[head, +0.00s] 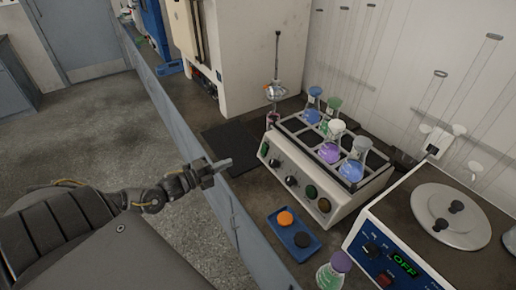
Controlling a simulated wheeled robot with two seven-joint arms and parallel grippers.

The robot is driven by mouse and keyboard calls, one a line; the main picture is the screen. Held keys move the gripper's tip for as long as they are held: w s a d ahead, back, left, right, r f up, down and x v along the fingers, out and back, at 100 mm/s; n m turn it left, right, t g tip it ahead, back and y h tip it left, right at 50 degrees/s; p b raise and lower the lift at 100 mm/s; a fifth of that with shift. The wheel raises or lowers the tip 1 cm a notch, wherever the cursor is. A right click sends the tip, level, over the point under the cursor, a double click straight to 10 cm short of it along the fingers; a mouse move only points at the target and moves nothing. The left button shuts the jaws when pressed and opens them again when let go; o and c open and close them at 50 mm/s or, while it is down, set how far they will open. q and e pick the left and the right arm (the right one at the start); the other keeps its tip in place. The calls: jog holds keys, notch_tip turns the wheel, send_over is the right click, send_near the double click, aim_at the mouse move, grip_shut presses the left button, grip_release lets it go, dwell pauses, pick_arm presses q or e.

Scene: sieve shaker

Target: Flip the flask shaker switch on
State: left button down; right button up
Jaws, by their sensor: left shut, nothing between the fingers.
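The flask shaker is a cream box (340,207) on the bench at centre right, with a black rack (292,125) on top holding several stoppered flasks, among them a purple one (329,152) and a blue one (352,169). My left gripper (225,164) is shut and empty, left of the panel near the bench's front edge, apart from the shaker. My right gripper is out of view.
A blue tray (293,237) with an orange and a black disc lies before the shaker. A green flask (331,276) stands nearby. A blue-fronted machine (405,235) at right reads OFF. A dark mat (232,146) and a metal stand (277,70) are behind.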

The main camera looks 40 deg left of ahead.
pick_arm(q)
jog(key=shift+w+d, duration=0.15)
jog(key=s, duration=0.1)
jog(key=p, duration=0.3)
send_near(264, 146)
jog(key=x, duration=0.5)
jog(key=shift+w, duration=0.2)
jog(key=shift+x, duration=0.75)
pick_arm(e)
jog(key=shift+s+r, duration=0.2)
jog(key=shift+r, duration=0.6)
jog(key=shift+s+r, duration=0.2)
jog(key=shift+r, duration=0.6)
pick_arm(q)
jog(key=shift+f, duration=0.15)
